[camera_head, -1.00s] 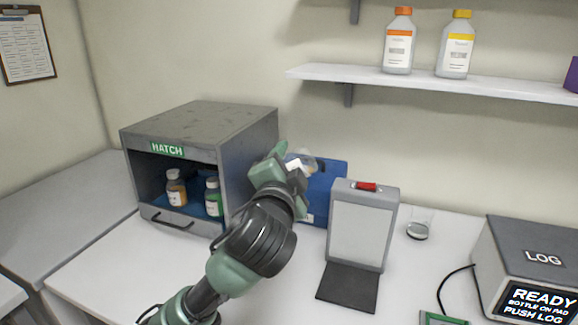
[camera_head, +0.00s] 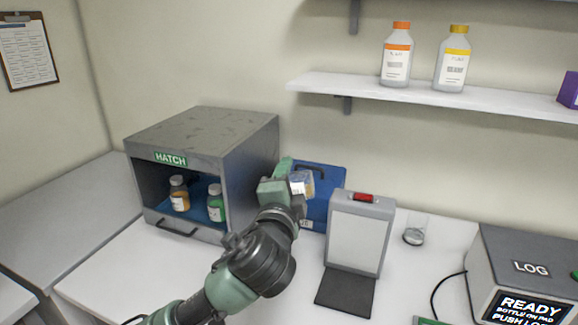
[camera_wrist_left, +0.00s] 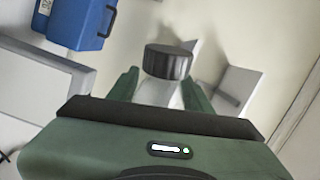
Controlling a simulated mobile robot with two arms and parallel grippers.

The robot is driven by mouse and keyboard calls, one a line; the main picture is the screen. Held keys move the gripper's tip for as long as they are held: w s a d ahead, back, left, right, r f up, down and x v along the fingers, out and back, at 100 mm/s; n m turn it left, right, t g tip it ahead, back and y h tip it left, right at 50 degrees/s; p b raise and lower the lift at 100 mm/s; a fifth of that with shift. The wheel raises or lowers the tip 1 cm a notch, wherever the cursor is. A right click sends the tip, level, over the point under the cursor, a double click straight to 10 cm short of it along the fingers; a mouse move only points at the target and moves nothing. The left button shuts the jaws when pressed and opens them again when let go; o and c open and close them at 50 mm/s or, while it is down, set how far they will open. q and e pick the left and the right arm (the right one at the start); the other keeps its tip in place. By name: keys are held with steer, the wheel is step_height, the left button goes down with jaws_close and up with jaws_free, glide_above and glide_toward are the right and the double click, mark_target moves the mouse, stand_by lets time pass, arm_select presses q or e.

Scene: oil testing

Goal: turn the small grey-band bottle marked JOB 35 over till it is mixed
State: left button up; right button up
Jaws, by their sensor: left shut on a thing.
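My left gripper (camera_head: 290,182) is shut on a small bottle (camera_head: 302,184) and holds it in the air in front of the blue case. The bottle shows a white label and some amber colour in the head view. The left wrist view shows its dark grey ridged cap (camera_wrist_left: 168,61) and pale body between the fingers (camera_wrist_left: 158,92). The gripper hides much of the bottle. The JOB 35 marking is not legible, and I cannot tell the bottle's exact tilt. My right gripper is not in view.
The grey hatch box (camera_head: 255,165) holds an amber bottle (camera_head: 180,197) and a green bottle (camera_head: 215,205). A blue case (camera_head: 325,185), a grey panel stand (camera_head: 355,240), a small glass dish (camera_head: 413,237) and the LOG unit (camera_head: 530,258) stand rightward. Bottles stand on the shelf (camera_head: 330,84).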

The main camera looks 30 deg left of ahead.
arm_select(q)
steer(key=shift+w+d, duration=0.1)
steer(key=m+p, duration=0.6)
steer(key=m, duration=0.1)
steer(key=shift+m+p, duration=2.5)
steer(key=shift+m, duration=0.9)
